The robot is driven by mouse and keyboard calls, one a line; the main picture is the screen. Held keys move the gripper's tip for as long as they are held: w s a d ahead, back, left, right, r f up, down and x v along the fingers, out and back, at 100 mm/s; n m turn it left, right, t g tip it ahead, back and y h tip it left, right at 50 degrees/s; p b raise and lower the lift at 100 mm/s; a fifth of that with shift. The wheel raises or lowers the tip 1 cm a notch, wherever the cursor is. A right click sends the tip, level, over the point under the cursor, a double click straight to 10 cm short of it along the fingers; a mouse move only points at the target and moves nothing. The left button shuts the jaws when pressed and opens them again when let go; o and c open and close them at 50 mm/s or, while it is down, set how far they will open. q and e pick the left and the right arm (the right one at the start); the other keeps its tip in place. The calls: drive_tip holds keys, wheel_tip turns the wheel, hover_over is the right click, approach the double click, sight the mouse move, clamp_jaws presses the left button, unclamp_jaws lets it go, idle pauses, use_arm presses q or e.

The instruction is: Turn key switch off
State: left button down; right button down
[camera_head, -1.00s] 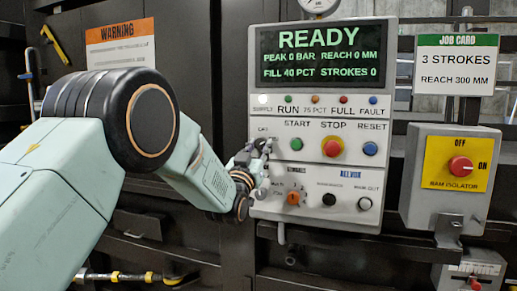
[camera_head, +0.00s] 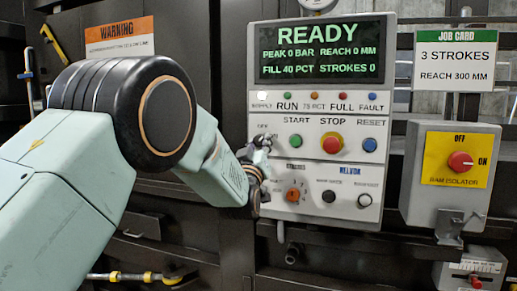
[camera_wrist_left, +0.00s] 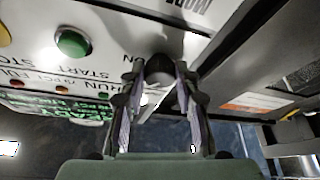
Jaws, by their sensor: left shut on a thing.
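The key switch (camera_wrist_left: 158,68) is at the upper left of the grey control panel (camera_head: 305,214), left of the green START button (camera_head: 293,142). My left gripper (camera_head: 262,146) is shut on the key switch, and its fingers hide most of it in the head view. In the left wrist view the two fingertips of my left gripper (camera_wrist_left: 160,82) are on either side of the dark, round switch. The exact angle of the key is hard to tell. The panel display (camera_head: 320,50) is lit and reads READY. My right gripper is not in view.
The red STOP button (camera_head: 331,143) and blue RESET button (camera_head: 370,144) are further right. The red ram isolator knob (camera_head: 460,161) is on a box at the right.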

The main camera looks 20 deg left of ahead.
use_arm(q)
drive_tip(key=n+y, duration=0.1)
drive_tip(key=n, duration=0.1)
drive_tip(key=n+y, duration=0.1)
drive_tip(key=n, duration=0.2)
drive_tip(key=shift+d+r+g, duration=0.2)
drive_tip(key=shift+g, duration=0.2)
drive_tip(key=n, duration=0.2)
drive_tip(key=n+g+y, duration=0.1)
drive_tip(key=n, duration=0.2)
drive_tip(key=shift+r+g+y, duration=0.1)
drive_tip(key=shift+g+y, duration=0.2)
drive_tip(key=shift+n, duration=0.4)
drive_tip(key=c, duration=1)
unclamp_jaws()
